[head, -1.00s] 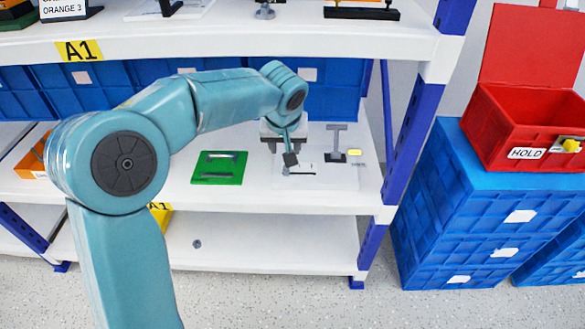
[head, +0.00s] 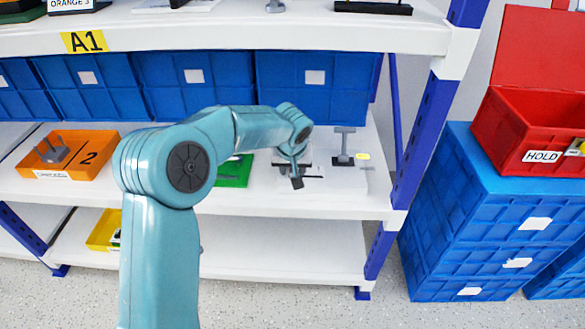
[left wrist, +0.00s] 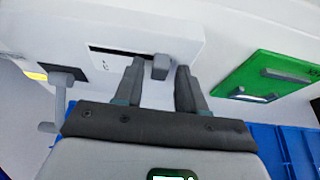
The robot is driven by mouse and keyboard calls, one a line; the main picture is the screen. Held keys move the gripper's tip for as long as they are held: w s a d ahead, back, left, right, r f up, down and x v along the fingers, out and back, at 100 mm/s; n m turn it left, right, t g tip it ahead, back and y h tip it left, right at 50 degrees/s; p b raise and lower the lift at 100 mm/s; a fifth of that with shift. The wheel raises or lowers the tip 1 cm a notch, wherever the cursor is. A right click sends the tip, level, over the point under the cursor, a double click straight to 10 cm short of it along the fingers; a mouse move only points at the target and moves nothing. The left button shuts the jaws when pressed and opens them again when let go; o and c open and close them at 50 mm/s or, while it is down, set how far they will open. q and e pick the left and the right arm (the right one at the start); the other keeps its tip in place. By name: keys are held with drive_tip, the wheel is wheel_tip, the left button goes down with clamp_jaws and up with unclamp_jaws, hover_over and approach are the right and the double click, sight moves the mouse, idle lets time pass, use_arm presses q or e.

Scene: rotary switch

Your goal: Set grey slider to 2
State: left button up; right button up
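A white panel (head: 345,181) stands on the middle shelf, and it also shows in the left wrist view (left wrist: 190,30). It has a dark slot with small markings. A grey slider knob (left wrist: 161,66) sits at the slot's end in the left wrist view. My left gripper (left wrist: 160,72) is open, with one dark finger on each side of the knob; I cannot tell whether either touches it. In the head view my left gripper (head: 297,180) is at the panel, and its wrist hides part of it. The knob's number cannot be read. My right gripper is not in view.
A grey T-shaped handle (head: 343,145) stands beside the slot. A green plate (head: 236,176) lies left of the panel, partly behind my arm. An orange bin (head: 35,178) stands farther left. The upper shelf (head: 230,36) overhangs. Blue crates (head: 460,245) stand right.

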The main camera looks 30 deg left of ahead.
use_arm(q)
clamp_jaws()
drive_tip(key=shift+w+d, duration=0.5)
drive_tip(key=shift+d, duration=0.3)
drive_tip(key=shift+w+d, duration=0.45)
drive_tip(key=shift+d, duration=0.35)
drive_tip(key=shift+o, duration=1.2)
unclamp_jaws()
drive_tip(key=p+v, duration=0.5)
drive_tip(key=v, duration=1.1)
drive_tip(key=shift+r, duration=0.2)
drive_tip(key=shift+a, duration=0.1)
